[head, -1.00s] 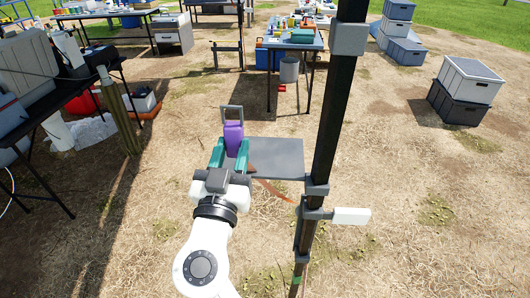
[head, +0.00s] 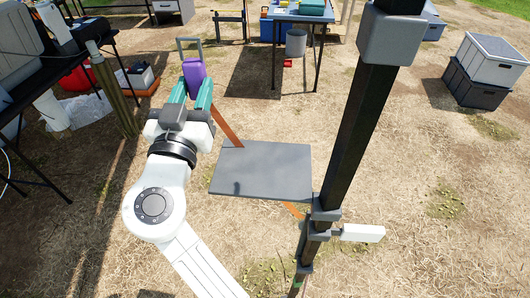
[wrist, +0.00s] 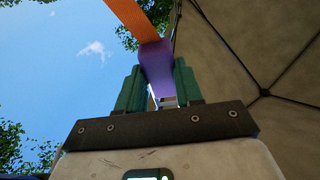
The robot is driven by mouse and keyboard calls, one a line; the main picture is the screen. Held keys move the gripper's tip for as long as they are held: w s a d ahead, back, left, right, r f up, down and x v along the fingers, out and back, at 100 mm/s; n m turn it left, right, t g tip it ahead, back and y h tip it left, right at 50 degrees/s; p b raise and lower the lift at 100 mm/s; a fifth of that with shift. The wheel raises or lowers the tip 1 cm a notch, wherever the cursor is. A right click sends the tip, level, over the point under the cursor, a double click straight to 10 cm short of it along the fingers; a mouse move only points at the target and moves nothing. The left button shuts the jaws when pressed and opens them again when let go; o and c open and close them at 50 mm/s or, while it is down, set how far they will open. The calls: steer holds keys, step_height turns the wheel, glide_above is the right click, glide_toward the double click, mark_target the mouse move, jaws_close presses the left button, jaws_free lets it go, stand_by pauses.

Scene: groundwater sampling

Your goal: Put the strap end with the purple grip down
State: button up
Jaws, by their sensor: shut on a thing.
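My gripper (head: 190,97) is shut on the purple grip (head: 194,73) and holds it up in the air, left of the black post. A grey metal loop (head: 189,46) stands out at the far end of the grip. An orange strap (head: 227,125) runs from the grip down to the grey shelf. In the wrist view the purple grip (wrist: 156,62) sits between the two teal fingers, and the orange strap (wrist: 133,20) leads away from it. A grey shelf (head: 262,172) on the post is bare apart from the strap at its edge.
The black post (head: 352,130) stands right of the shelf, with a white-handled clamp (head: 362,233) low on it. A dark table (head: 50,70) is at left. A blue table (head: 300,14) stands behind. Stacked crates (head: 485,68) are at right. Dry ground lies between.

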steer(key=s+d, duration=0.8)
steer(key=s, duration=0.2)
steer(key=s+d, duration=0.7)
steer(key=s, duration=0.4)
glide_above(261, 188)
step_height(261, 188, down, 10)
steer(key=shift+r, duration=0.1)
steer(key=shift+f, duration=1.65)
steer(key=shift+f, duration=0.15)
steer(key=o, duration=1)
